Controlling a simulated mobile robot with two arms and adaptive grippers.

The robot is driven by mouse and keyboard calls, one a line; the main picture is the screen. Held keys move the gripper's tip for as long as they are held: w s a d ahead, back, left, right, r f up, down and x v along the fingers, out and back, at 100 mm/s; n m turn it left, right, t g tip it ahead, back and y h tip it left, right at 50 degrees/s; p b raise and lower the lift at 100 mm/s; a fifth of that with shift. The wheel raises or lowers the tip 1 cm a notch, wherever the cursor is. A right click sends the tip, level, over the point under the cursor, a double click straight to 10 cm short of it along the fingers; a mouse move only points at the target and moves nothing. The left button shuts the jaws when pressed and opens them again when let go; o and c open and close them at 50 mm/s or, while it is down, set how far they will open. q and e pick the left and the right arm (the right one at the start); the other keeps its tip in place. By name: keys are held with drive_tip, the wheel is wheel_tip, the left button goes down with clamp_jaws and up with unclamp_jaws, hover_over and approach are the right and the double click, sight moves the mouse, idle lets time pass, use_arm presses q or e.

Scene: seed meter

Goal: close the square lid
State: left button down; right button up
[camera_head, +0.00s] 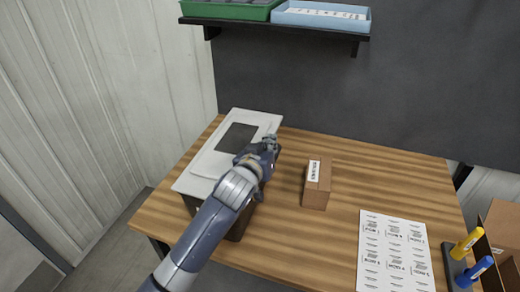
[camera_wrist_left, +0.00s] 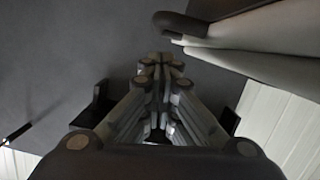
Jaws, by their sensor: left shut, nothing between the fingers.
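The square lid (camera_head: 211,163) is a pale panel with a dark square window, at the left end of the table, above a dark box (camera_head: 238,222). My arm hides part of both, and I cannot tell whether the lid lies flat or is slightly raised. My left gripper (camera_head: 272,147) is at the lid's right edge in the head view; whether it touches the lid is unclear. In the left wrist view the fingers (camera_wrist_left: 161,66) are together and empty. A pale edge (camera_wrist_left: 260,45), possibly the lid, shows at upper right there. My right gripper is not in view.
A small brown carton (camera_head: 317,193) stands right of my left gripper. A label sheet (camera_head: 394,252) lies on the wooden table (camera_head: 385,178) at front right, near yellow and blue markers (camera_head: 468,242). A wall shelf (camera_head: 275,24) holds green and blue trays. Bare table lies behind the carton.

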use_arm(q)
drive_tip(key=r+b+v, duration=0.1)
drive_tip(key=b+v, duration=0.1)
drive_tip(key=v, duration=0.8)
drive_tip(key=shift+a+r, duration=0.2)
drive_tip(key=shift+r, duration=0.25)
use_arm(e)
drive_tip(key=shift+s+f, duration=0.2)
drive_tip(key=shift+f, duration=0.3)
